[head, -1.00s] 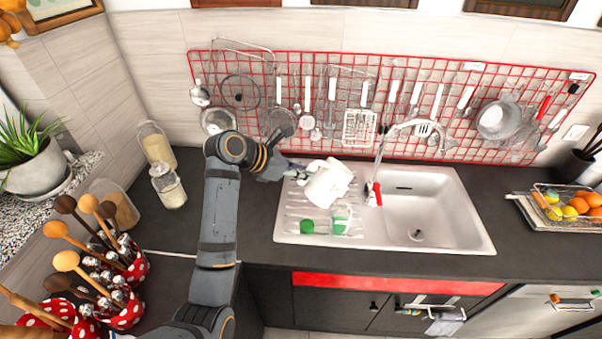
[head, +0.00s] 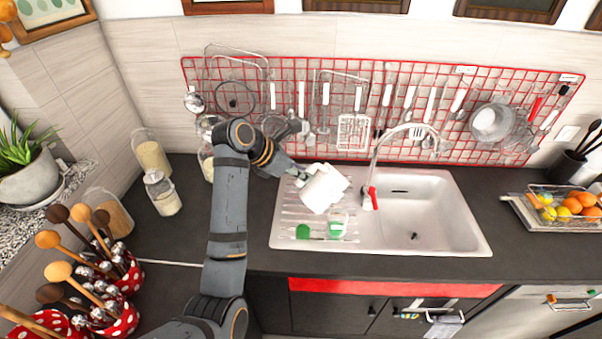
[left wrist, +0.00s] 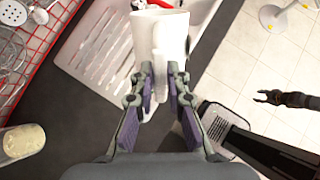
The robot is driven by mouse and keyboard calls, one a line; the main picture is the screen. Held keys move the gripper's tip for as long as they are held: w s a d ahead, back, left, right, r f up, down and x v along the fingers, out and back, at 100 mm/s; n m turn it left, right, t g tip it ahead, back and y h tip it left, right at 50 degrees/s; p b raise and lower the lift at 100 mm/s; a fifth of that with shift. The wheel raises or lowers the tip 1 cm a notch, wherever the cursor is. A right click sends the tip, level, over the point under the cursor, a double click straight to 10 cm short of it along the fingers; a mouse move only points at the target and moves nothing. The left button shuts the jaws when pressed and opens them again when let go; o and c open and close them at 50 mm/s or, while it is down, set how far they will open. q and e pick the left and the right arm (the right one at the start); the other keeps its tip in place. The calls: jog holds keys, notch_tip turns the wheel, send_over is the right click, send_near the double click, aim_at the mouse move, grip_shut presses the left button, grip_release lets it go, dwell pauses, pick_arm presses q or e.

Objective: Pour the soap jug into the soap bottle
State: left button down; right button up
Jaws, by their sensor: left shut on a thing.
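The white soap jug (head: 325,190) is held tilted above the drainboard at the left of the sink. My left gripper (head: 302,178) is shut on its handle, as the left wrist view (left wrist: 161,82) also shows around the white jug (left wrist: 168,35). The clear soap bottle (head: 338,222), with green at its bottom, stands on the drainboard just below the jug, its top close to or behind the jug's lower edge. I cannot see any liquid flowing. A round green piece (head: 303,231) lies left of the bottle. My right gripper (left wrist: 258,97) is open and empty, off to the right in the left wrist view.
The sink (head: 418,215) and its tall faucet (head: 378,165) are right of the jug. A red grid (head: 290,95) with utensils hangs behind. Jars (head: 163,192) and spoon pots (head: 120,320) are left; a fruit basket (head: 563,205) is far right.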

pick_arm(q)
jog(key=shift+a+r, duration=0.1)
jog(key=shift+a, duration=0.05)
jog(key=shift+w+d+r+g+y, duration=0.3)
jog(key=shift+w+d+y, duration=0.05)
jog(key=shift+d+y, duration=0.25)
dwell(4.8)
jog(key=shift+d, duration=0.15)
jog(key=shift+w+d+r+g+y, duration=0.1)
jog(key=shift+w+d+g+y, duration=0.15)
jog(key=shift+g+y, duration=0.2)
dwell(1.8)
